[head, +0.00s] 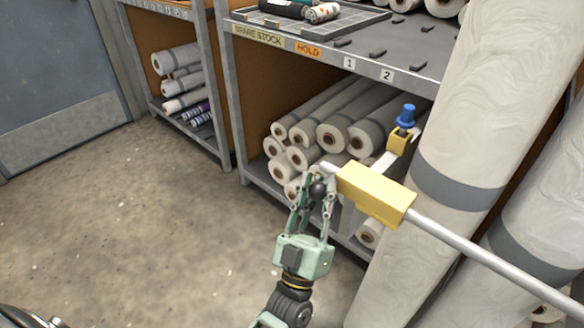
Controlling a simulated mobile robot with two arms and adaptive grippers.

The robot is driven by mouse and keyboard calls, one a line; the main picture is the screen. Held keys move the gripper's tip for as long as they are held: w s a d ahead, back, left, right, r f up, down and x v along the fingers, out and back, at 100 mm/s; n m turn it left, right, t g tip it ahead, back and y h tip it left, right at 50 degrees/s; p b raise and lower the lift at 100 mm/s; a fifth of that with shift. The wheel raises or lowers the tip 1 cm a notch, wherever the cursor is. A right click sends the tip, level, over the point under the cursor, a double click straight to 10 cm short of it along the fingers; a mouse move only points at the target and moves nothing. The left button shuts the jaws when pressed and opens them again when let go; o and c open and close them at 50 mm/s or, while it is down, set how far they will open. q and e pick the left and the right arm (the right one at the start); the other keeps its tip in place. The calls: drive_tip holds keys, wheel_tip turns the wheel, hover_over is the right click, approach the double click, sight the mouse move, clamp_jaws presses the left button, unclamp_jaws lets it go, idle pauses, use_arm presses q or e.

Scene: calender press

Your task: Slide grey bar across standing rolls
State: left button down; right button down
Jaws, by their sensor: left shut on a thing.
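The grey bar (480,257) runs diagonally across the front of two tall standing rolls (472,110) wrapped in pale film with grey bands. The second standing roll (548,225) is at the right edge. The bar passes through a yellow block (374,194), and its left end sticks out just past the block. Whether the knob is joined to the bar is partly hidden by the fingers. My right gripper is out of view.
A blue knob (405,116) tops a yellow bracket (399,141) behind the block. A shelf (345,62) labelled SPARE STOCK and HOLD has several lying rolls (333,134) below. Another rack (212,85) stands further left. The floor (130,215) at left is clear.

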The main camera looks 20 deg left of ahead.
use_arm(q)
drive_tip(key=shift+s+d+f, duration=0.1)
drive_tip(key=shift+s+d, duration=0.15)
drive_tip(key=shift+d, duration=0.35)
drive_tip(key=shift+s+d, duration=0.2)
drive_tip(key=shift+d, duration=0.4)
drive_tip(key=shift+s+d+f, duration=0.1)
drive_tip(key=shift+s+d, duration=0.15)
drive_tip(key=shift+d, duration=0.35)
drive_tip(key=c, duration=1.6)
unclamp_jaws()
drive_tip(key=shift+r, duration=0.1)
drive_tip(key=v, duration=1.2)
drive_tip(key=shift+a, duration=0.1)
drive_tip(key=shift+c, duration=0.3)
